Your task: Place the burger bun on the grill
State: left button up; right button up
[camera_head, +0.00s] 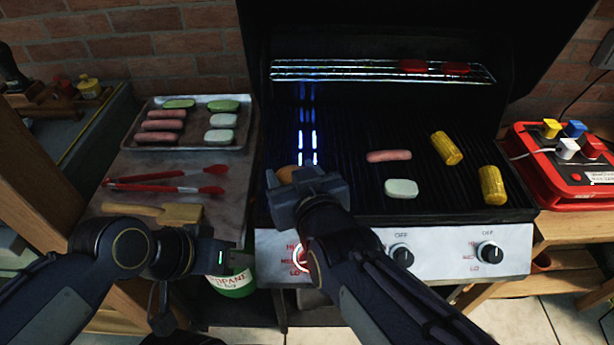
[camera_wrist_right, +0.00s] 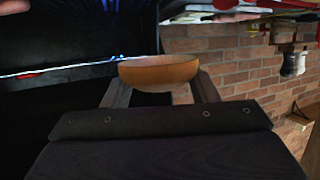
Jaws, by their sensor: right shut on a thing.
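The burger bun (camera_wrist_right: 158,72) is a rounded orange-brown piece held between the fingers of my right gripper (camera_wrist_right: 163,88) in the right wrist view. In the head view, my right gripper (camera_head: 290,180) is over the left part of the grill (camera_head: 350,190), and a sliver of the bun (camera_head: 285,174) shows at its far side. I cannot tell whether the bun touches the grate. My left gripper (camera_head: 215,260) is low, in front of the side shelf, and its fingers are hidden.
On the grate lie a sausage (camera_head: 389,156), a pale patty (camera_head: 401,188) and two corn pieces (camera_head: 446,148). A tray (camera_head: 143,139) of food, red tongs (camera_head: 170,185) and a wooden-handled brush (camera_head: 180,213) are on the left shelf. A red case (camera_head: 545,165) stands right.

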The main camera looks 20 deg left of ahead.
jog(key=w+f+b, duration=0.1)
jog(key=w+f, duration=0.1)
jog(key=w, duration=0.1)
jog(key=w+f+b, duration=0.1)
jog(key=w+f, duration=0.1)
jog(key=w, duration=0.1)
jog(key=w+f+b, duration=0.1)
jog(key=w+f, duration=0.2)
jog(key=shift+a, duration=0.1)
jog(key=shift+w+f, duration=0.25)
jog(key=shift+f, duration=0.1)
jog(key=shift+w+f+b, duration=0.2)
jog(key=shift+f+b, duration=0.2)
jog(key=shift+f, duration=1.3)
jog(key=shift+f, duration=0.1)
jog(key=o, duration=1)
